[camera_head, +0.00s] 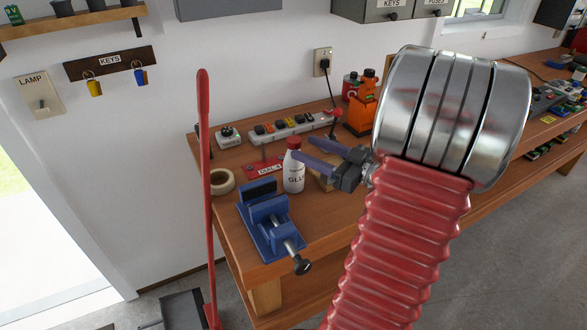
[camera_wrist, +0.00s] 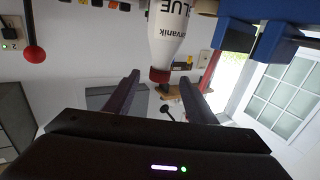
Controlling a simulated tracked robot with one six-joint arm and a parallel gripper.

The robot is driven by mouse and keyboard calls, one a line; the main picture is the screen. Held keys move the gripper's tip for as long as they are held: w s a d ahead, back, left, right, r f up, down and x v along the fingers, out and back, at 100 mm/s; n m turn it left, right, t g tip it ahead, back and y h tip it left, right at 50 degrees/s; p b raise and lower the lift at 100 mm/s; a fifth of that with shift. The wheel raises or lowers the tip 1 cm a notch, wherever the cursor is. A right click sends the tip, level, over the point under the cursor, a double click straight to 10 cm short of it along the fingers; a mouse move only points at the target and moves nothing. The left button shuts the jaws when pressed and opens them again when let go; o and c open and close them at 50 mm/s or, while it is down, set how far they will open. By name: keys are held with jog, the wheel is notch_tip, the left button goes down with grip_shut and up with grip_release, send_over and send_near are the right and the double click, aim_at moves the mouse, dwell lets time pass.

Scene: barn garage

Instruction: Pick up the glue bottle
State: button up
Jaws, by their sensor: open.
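The glue bottle (camera_head: 293,176) is white with a red cap and a "GLUE" label. It stands upright on the wooden workbench (camera_head: 330,214). My gripper (camera_head: 303,147) is open, its purple-grey fingers reaching left towards the bottle's upper part. In the wrist view, which is upside down, the bottle (camera_wrist: 172,38) lies just beyond the fingertips, with its red cap near the gap between the open fingers (camera_wrist: 161,82). Nothing is held. I cannot tell whether a finger touches the bottle.
A blue vise (camera_head: 267,222) stands just in front of the bottle. A tape roll (camera_head: 222,181) lies to its left and a red sign (camera_head: 264,169) behind it. A power strip (camera_head: 287,127) and an orange tool (camera_head: 360,112) are further back. A red pole (camera_head: 206,190) rises at the bench's left end.

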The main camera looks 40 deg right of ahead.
aim_at(300, 145)
jog(key=shift+w+a, duration=0.2)
jog(key=shift+w, duration=0.8)
jog(key=shift+w+a, duration=0.2)
jog(key=shift+w, duration=0.8)
jog(key=w, duration=0.2)
jog(key=w+a, duration=0.1)
jog(key=w, duration=0.2)
jog(key=shift+c, duration=0.4)
grip_shut()
